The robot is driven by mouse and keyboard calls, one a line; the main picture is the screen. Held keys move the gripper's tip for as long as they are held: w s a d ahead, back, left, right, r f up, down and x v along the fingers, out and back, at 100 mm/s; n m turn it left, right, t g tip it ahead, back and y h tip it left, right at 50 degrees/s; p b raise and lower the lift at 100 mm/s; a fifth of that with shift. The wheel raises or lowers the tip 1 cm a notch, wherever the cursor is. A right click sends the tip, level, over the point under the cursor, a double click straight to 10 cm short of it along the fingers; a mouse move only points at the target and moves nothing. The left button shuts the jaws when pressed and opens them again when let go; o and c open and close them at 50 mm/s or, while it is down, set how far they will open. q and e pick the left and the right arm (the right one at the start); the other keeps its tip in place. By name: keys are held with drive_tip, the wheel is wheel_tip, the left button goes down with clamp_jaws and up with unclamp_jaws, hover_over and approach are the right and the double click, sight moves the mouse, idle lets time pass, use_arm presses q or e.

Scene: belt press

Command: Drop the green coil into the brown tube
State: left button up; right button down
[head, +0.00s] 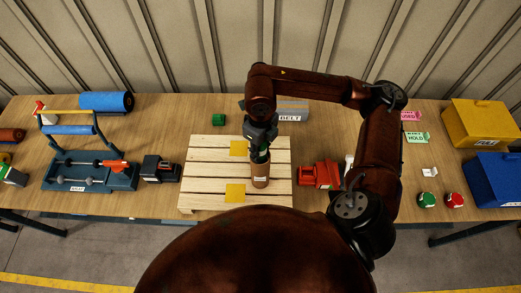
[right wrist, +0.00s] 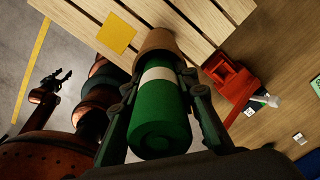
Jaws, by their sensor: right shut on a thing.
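The green coil (right wrist: 160,118) is a green roll with a white band. My right gripper (head: 260,152) is shut on it, with a finger on each side in the right wrist view (right wrist: 160,95). The brown tube (head: 260,180) stands upright on the wooden pallet (head: 205,173), directly below the gripper. In the right wrist view the tube (right wrist: 155,41) lies just beyond the coil's far end, in line with it. Whether that end is inside the mouth is hidden. My left gripper (right wrist: 58,80) shows small at the left of the right wrist view, away from the table.
Yellow squares (head: 236,193) lie on the pallet. A red device (head: 319,175) stands close to its right and a dark block (head: 160,168) to its left. Yellow and blue bins (head: 482,122) stand far right.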

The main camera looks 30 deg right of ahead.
drive_tip(key=c, duration=1.4)
unclamp_jaws()
drive_tip(key=shift+c, duration=0.2)
wheel_tip(320, 180, up, 12)
drive_tip(key=shift+f, duration=0.1)
